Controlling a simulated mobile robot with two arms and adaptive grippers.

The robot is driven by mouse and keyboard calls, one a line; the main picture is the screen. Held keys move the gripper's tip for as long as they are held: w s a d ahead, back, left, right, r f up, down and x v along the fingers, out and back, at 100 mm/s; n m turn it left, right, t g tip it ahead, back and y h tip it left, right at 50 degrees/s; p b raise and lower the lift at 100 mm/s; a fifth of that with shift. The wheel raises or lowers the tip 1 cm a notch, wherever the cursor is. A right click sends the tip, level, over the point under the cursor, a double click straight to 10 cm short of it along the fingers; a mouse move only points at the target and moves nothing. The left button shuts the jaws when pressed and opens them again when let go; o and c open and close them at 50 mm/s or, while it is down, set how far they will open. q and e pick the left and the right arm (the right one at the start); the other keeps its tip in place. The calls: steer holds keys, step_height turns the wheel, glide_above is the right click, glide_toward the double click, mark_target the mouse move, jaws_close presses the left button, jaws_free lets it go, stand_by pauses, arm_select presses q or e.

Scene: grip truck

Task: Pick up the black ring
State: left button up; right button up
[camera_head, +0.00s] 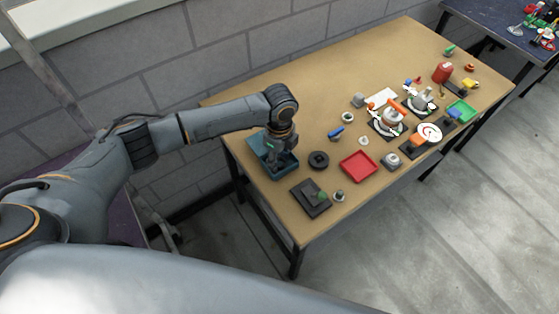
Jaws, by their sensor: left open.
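A black ring (318,160) lies flat on the wooden table, just right of a dark teal tray. My left gripper (276,168) points down over the teal tray, to the left of the ring and apart from it. The gripper is open, and I see nothing held in it. Its fingertips are small and dark against the tray, so their exact height is hard to tell. My right gripper does not show.
The teal tray (257,164) stands at the table's left end. Several small items crowd the right side. The table's back left is clear.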

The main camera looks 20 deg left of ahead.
arm_select(q)
steer(key=c, duration=0.9)
steer(key=shift+c, duration=0.2)
